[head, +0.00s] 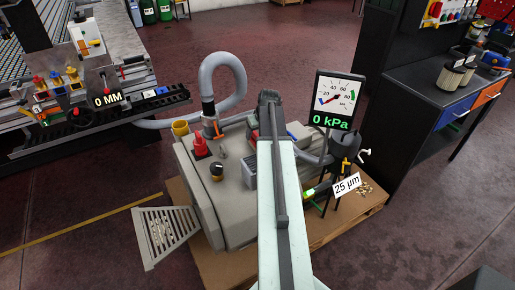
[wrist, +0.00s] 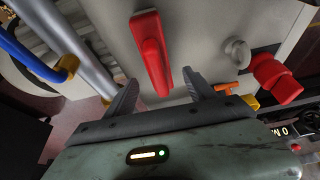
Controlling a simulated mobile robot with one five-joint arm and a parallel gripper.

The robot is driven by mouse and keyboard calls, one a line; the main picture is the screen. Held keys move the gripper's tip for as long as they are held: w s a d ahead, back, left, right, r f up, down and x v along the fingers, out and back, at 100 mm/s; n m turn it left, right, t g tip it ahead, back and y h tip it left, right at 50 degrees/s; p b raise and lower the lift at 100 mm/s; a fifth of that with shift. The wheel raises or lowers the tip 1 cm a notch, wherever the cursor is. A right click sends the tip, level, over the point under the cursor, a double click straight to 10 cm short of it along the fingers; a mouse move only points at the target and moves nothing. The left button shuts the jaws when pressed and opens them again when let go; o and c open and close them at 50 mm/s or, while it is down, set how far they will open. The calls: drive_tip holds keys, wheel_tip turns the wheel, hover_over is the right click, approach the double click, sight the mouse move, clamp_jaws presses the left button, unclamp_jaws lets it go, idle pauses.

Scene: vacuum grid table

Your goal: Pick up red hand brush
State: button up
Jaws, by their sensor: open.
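The red hand brush (wrist: 149,45) shows in the wrist view as a long red piece lying on the pale grey machine top. Its near end appears between the two fingertips of my gripper (wrist: 160,77), with a gap on each side. My gripper is open and holds nothing. I cannot tell how far the fingertips are above the machine top. In the head view my arm covers most of this spot, and only a small red patch (head: 254,135) shows beside it.
A red knob (head: 200,146) and an orange lever (head: 217,130) stand left of my arm on the machine (head: 236,215). A grey hose (head: 236,72) arches behind. A gauge display (head: 337,101) stands to the right. A blue hose (wrist: 30,58) and metal pipe lie left in the wrist view.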

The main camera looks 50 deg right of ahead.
drive_tip(key=b+x, duration=0.5)
drive_tip(key=shift+s+d+f, duration=0.1)
drive_tip(key=shift+f, duration=0.15)
drive_tip(key=shift+r, duration=0.15)
clamp_jaws()
